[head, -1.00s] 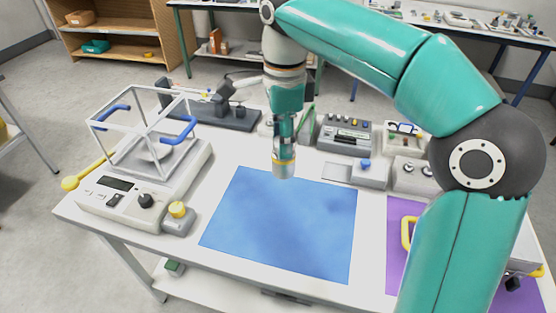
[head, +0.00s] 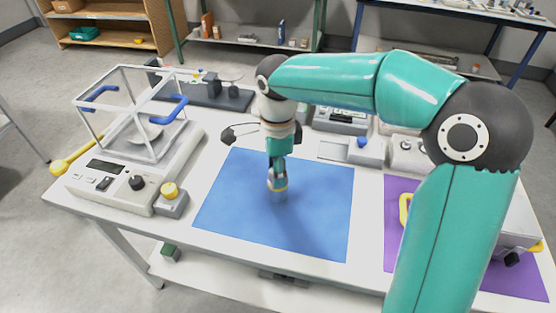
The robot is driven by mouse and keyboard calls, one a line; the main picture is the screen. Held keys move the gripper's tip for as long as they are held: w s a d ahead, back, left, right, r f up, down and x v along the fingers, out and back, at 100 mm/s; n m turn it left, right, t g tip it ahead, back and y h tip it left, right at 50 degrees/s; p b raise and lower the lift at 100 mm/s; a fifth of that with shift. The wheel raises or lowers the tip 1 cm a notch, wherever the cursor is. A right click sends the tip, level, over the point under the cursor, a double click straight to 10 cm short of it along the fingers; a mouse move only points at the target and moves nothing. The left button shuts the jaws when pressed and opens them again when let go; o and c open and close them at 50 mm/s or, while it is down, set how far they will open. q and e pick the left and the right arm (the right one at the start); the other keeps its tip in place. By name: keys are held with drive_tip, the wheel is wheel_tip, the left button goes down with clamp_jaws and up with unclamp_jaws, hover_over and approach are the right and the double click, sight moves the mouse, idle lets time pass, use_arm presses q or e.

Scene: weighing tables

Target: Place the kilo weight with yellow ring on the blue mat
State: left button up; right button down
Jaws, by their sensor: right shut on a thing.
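The blue mat (head: 310,220) lies flat in the middle of the white table. My right gripper (head: 278,177) points down over the mat's upper middle. It is shut on the kilo weight with yellow ring (head: 278,186), a small grey piece with a yellow band, largely covered by the fingers. A faint dark patch shows on the mat just under the weight. I cannot tell whether the weight touches the mat or hangs just above it. My left gripper is not in view.
A balance with a clear-sided frame (head: 120,175) stands left of the mat, with a small yellow-knobbed block (head: 172,200) beside it. A purple mat (head: 395,240) lies to the right, partly behind my arm. Instrument boxes (head: 361,150) line the back. The mat's front half is clear.

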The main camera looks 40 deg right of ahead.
drive_tip(key=shift+f, duration=1.35)
drive_tip(key=shift+w, duration=0.1)
drive_tip(key=c, duration=0.6)
unclamp_jaws()
drive_tip(key=shift+f, duration=0.1)
wheel_tip(320, 180, up, 11)
drive_tip(key=shift+f+p, duration=0.15)
drive_tip(key=shift+p, duration=0.45)
drive_tip(key=shift+d+r, duration=0.1)
drive_tip(key=shift+r, duration=0.65)
